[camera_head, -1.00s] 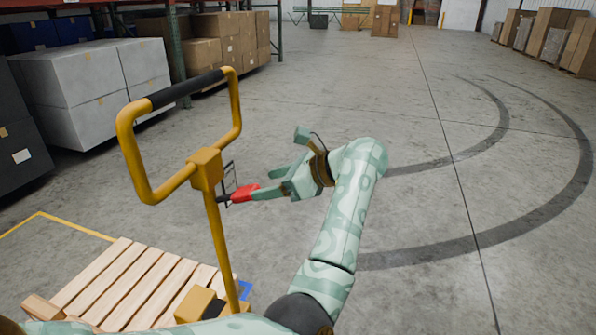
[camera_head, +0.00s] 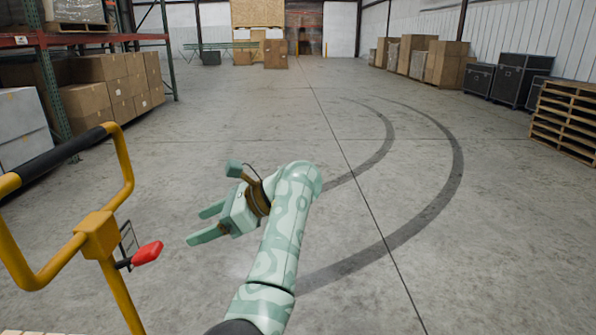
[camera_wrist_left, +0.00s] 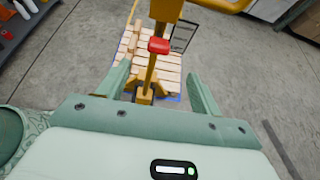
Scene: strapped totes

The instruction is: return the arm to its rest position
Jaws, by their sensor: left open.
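My left gripper (camera_head: 205,224) is open and empty in the head view, with its two green fingers pointing left. My left arm (camera_head: 276,238) rises from the bottom of the picture to it. The yellow pallet jack handle (camera_head: 98,237) with its red lever (camera_head: 147,253) stands to the left of the fingers, apart from them. In the left wrist view the open fingers (camera_wrist_left: 161,85) frame the red lever (camera_wrist_left: 159,45), which lies beyond them. My right gripper is not in view.
Cardboard boxes (camera_head: 112,88) stand on the left by a rack (camera_head: 50,70). Black cases (camera_head: 512,80) and stacked pallets (camera_head: 567,120) stand at right. The middle floor is clear.

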